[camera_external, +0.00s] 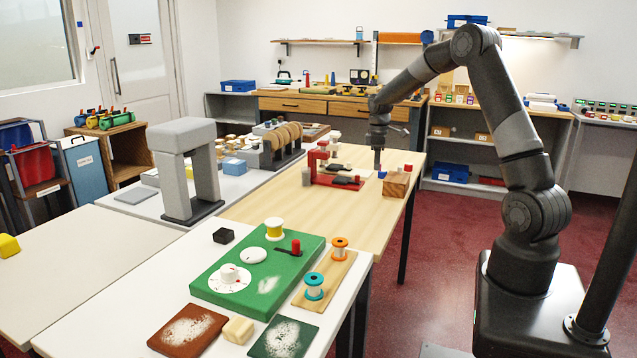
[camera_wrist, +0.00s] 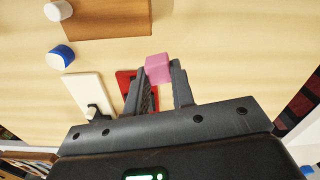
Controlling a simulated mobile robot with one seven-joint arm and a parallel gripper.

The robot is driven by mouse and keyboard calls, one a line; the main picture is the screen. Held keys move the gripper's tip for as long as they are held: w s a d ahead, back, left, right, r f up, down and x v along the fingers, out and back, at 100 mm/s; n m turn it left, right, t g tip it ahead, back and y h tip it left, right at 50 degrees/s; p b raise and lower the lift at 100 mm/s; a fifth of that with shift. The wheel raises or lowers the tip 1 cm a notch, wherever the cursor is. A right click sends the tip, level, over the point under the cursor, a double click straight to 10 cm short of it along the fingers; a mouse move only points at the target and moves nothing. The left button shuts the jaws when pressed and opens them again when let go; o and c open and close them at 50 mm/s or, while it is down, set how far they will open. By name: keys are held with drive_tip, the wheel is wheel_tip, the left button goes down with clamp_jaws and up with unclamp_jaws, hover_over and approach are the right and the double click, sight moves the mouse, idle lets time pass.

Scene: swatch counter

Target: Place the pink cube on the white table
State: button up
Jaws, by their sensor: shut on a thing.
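The pink cube (camera_wrist: 158,68) is between the fingertips of my gripper (camera_wrist: 160,78) in the wrist view, and the gripper is shut on it. In the external view my gripper (camera_external: 378,158) points down over the far part of the light wood table (camera_external: 275,205), close to a red stand and a wooden block. I cannot make out the cube there, nor tell whether it touches the wood. A white table top (camera_external: 105,300) fills the front of the external view, with a green board (camera_external: 215,262) on it.
A red stand (camera_external: 318,170) and a wooden block (camera_external: 397,184) are near my gripper. A grey arch (camera_external: 172,140) stands left of the wood table. Spools, a black block (camera_external: 223,236) and brown and green swatches crowd the front white top. Its left front part is bare.

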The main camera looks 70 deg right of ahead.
drive_tip(key=shift+s+d+r, duration=0.3)
drive_tip(key=shift+s, duration=0.15)
drive_tip(key=w+a+r+n, duration=0.2)
drive_tip(key=w+a+n, duration=0.3)
drive_tip(key=w+a, duration=0.8)
drive_tip(key=w+a+r+n, duration=0.1)
drive_tip(key=w+a+n, duration=0.5)
drive_tip(key=a, duration=1.1)
drive_tip(key=n, duration=0.5)
hover_over(199, 267)
wheel_tip(199, 267, down, 5)
drive_tip(key=shift+s+r, duration=0.15)
drive_tip(key=shift+r, duration=0.05)
drive_tip(key=shift+f, duration=2.1)
drive_tip(key=shift+f, duration=0.1)
